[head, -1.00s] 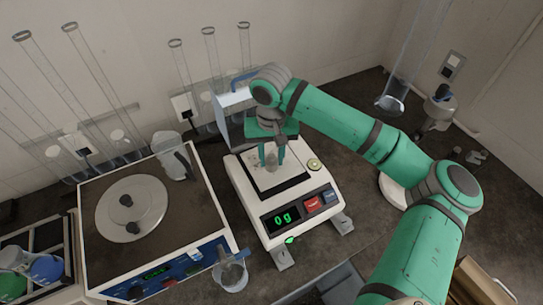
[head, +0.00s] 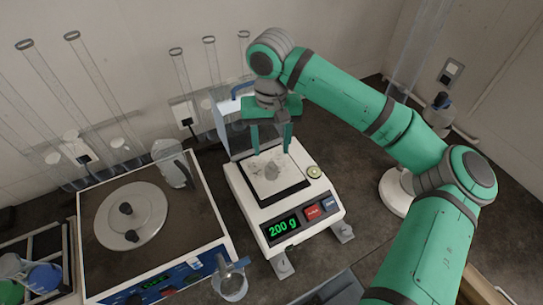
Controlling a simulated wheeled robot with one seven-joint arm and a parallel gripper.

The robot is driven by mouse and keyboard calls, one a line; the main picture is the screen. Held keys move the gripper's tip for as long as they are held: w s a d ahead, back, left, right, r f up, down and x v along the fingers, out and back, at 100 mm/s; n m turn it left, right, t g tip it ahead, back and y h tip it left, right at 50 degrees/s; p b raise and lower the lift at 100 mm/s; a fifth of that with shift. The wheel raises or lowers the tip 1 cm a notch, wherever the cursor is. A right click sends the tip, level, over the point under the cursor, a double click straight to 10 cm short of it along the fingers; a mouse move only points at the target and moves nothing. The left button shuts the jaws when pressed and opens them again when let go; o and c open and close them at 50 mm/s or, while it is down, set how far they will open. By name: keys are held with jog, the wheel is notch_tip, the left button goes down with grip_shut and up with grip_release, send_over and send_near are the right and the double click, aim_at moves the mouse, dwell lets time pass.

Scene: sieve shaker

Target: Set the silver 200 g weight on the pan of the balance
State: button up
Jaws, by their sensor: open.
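The balance (head: 285,215) stands in the middle of the bench, and its green display reads 200 g. The silver weight (head: 271,172) stands on the balance's pan (head: 263,188), near the pan's middle. My gripper (head: 272,148) is open above the pan, with its two green fingers pointing down. Its fingertips are above the weight and apart from it.
A hotplate-like unit with a round lidded plate (head: 145,205) stands left of the balance. A glass beaker (head: 230,283) is at the front between them. Tall glass tubes (head: 90,85) line the back wall.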

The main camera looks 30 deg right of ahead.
notch_tip(320, 180, up, 3)
jog(key=shift+r, duration=0.15)
dwell(0.5)
